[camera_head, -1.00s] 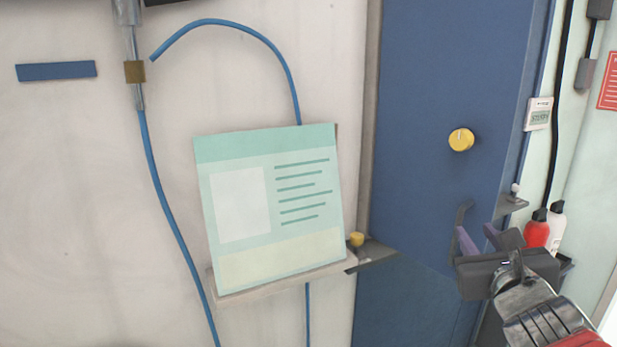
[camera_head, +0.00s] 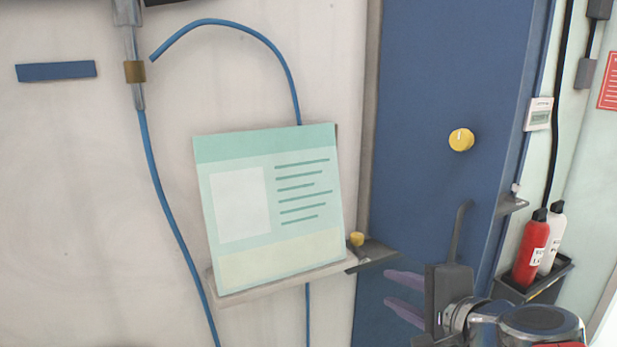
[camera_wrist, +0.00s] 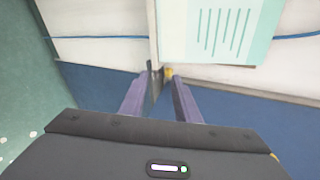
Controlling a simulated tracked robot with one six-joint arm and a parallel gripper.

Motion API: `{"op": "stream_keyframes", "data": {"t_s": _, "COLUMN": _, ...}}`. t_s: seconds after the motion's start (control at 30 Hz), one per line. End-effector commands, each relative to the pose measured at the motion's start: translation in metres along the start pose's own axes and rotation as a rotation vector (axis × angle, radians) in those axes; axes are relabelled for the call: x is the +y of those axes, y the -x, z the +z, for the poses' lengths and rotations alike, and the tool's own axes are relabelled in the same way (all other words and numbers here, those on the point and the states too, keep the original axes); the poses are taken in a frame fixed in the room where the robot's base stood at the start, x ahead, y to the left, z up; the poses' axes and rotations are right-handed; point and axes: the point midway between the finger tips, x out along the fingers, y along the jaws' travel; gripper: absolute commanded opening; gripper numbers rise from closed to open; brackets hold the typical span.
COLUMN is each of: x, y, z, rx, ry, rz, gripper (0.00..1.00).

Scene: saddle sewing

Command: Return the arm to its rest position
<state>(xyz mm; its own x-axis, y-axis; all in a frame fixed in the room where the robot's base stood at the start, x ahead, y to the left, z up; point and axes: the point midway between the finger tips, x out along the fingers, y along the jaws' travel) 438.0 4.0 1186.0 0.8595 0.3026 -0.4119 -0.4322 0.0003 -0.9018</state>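My gripper (camera_head: 404,293) is at the lower right of the head view, in front of the lower blue panel. Its two purple fingers point left and stand apart, with nothing between them. In the wrist view the gripper (camera_wrist: 158,92) also shows its fingers spread. The end of a dark bracket (camera_wrist: 154,82) and a small yellow knob show beyond the fingertips. My arm comes in from the bottom right corner of the head view.
A green printed card (camera_head: 268,205) stands on a pale ledge (camera_head: 285,280). A yellow dial (camera_head: 461,139) sits on the blue panel (camera_head: 420,100). Red (camera_head: 530,250) and white (camera_head: 552,238) bottles stand in a dark holder right of my gripper. Blue cables hang at the left.

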Motion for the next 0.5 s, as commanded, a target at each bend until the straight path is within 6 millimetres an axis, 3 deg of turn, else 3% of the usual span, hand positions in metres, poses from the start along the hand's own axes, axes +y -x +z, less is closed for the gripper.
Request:
{"op": "stream_keyframes", "data": {"t_s": 0.2, "x": 0.043, "y": 0.006, "z": 0.022, "rx": -0.069, "ry": 0.293, "rz": 0.165, "gripper": 0.29}}
{"op": "stream_keyframes", "data": {"t_s": 0.5, "x": 0.103, "y": 0.027, "z": 0.031, "rx": -0.156, "ry": 0.690, "rz": 0.400, "gripper": 0.29}}
